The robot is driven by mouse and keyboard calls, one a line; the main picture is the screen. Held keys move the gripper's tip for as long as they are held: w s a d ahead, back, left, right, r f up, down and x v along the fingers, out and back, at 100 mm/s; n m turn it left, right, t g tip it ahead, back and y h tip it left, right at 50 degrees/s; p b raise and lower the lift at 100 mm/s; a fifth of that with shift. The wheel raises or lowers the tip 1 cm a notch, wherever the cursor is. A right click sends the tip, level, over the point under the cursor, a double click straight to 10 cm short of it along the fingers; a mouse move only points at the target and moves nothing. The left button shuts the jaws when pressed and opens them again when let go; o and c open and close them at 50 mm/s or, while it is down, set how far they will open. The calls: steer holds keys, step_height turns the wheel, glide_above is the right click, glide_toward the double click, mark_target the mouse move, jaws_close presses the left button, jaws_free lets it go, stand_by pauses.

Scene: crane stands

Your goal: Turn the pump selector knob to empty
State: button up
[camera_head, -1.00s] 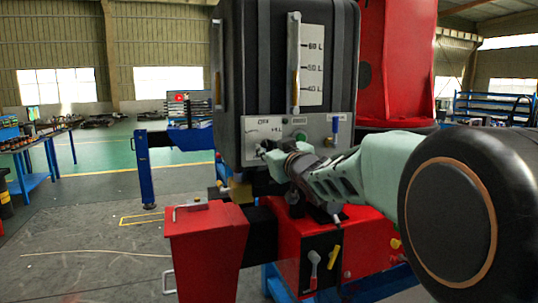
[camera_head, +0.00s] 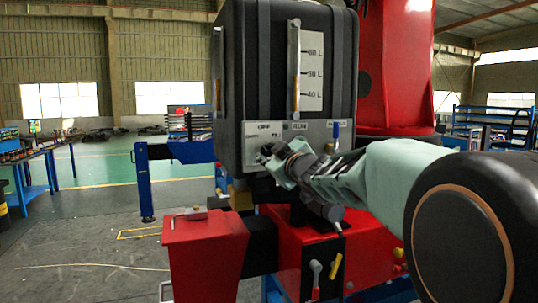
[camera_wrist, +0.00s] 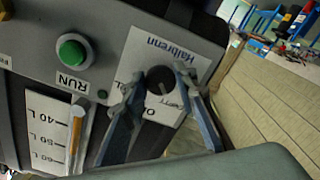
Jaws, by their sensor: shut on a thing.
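The pump selector knob (camera_wrist: 160,79) is a dark round knob with a pale line, on a light label plate (camera_wrist: 190,62) in the wrist view. The plate carries the word "Haibrenn" and smaller position words, only partly legible. My gripper (camera_wrist: 160,83) has one finger on each side of the knob and is shut on it. In the head view my gripper (camera_head: 277,163) reaches the left part of the grey panel (camera_head: 256,133) below the black tank, and its fingers hide most of the knob. Which position the knob points to is unclear.
A green RUN button (camera_wrist: 74,51) sits beside the label plate. A blue-handled lever (camera_head: 336,130) stands at the panel's right. The black tank (camera_head: 262,80) rises above, with a level gauge (camera_head: 294,70). A red box (camera_head: 203,240) stands below left.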

steer(key=shift+r, duration=0.1)
steer(key=o, duration=1.2)
steer(key=shift+c, duration=0.2)
steer(key=shift+r, duration=4.95)
